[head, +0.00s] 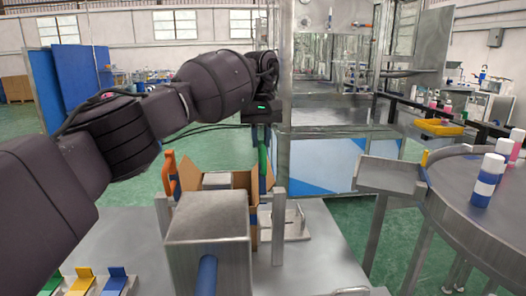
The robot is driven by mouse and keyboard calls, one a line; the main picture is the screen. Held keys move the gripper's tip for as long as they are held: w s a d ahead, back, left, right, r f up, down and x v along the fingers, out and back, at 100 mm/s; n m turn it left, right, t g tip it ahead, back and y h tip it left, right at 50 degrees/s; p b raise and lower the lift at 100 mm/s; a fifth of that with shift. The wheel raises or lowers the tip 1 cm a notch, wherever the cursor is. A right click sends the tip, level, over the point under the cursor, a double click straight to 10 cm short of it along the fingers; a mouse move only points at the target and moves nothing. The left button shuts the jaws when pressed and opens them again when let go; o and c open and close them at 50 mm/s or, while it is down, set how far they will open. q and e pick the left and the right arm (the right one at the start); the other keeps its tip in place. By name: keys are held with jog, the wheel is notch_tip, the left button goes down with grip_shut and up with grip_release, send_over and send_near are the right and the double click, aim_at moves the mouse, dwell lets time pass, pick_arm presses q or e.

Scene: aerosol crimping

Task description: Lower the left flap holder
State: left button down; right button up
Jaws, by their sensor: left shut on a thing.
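An open cardboard box (242,180) stands behind a grey metal block, with its brown flaps raised. An orange flap holder (170,174) stands upright at the box's left side. My left gripper (262,152) points down at the box's right side, shut on a narrow green upright part (263,158), which looks like the other flap holder. The gripper is apart from the orange holder. The box's lower part is hidden behind the block. My right gripper is not in view.
The grey metal block (207,220) with a blue cylinder (207,275) on its front stands before the box. Grey posts flank it. A round table (470,225) with white and blue cans (486,180) is at right. Green, yellow and blue pieces (80,281) lie at lower left.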

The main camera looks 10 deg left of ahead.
pick_arm(q)
jog(key=shift+w+a+f+g+b, duration=0.1)
jog(key=shift+w+f+g+b, duration=0.6)
jog(key=shift+b, duration=0.5)
jog(key=shift+w+b, duration=0.25)
jog(key=shift+b, duration=0.25)
jog(key=shift+w+a+r+b, duration=0.1)
jog(key=shift+r+b, duration=0.1)
jog(key=shift+b, duration=0.2)
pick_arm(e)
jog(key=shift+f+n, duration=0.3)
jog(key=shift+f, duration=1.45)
pick_arm(q)
jog(key=shift+r, duration=0.1)
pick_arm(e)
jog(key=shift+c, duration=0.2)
